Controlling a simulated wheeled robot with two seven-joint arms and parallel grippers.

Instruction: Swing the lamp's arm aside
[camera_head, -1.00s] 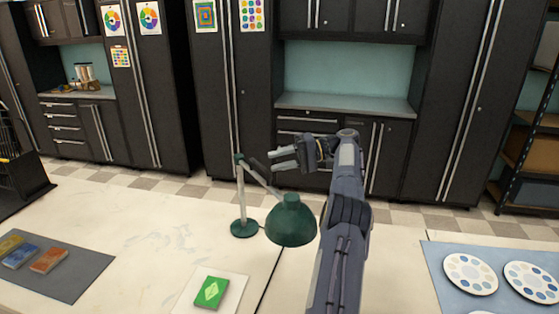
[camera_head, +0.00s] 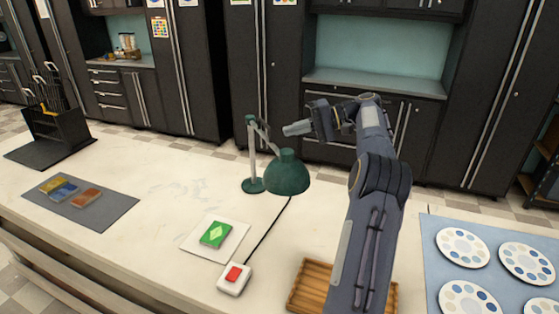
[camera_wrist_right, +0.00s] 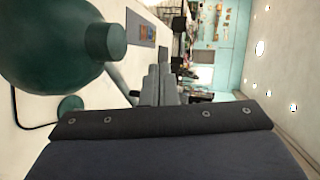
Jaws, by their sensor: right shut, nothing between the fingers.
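The lamp stands on the white table, with a round green base (camera_head: 253,186), an upright grey post and a jointed arm (camera_head: 264,134). Its dark green shade (camera_head: 288,174) hangs at the arm's end, toward me and to the right of the post. My right gripper (camera_head: 288,130) is shut and empty, pointing left, just behind and above the shade near the lamp's arm. In the right wrist view the shade (camera_wrist_right: 45,45) fills the upper left and the lamp's arm (camera_wrist_right: 120,82) runs beside the fingers. I cannot tell whether they touch. My left gripper is out of view.
A green soap box (camera_head: 215,234) lies on a white sheet. A red switch box (camera_head: 234,278) is wired to the lamp. A wooden tray (camera_head: 309,285) sits partly behind my right arm. Round palettes (camera_head: 463,248) lie on a blue mat at right. A grey mat (camera_head: 112,211) is at left.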

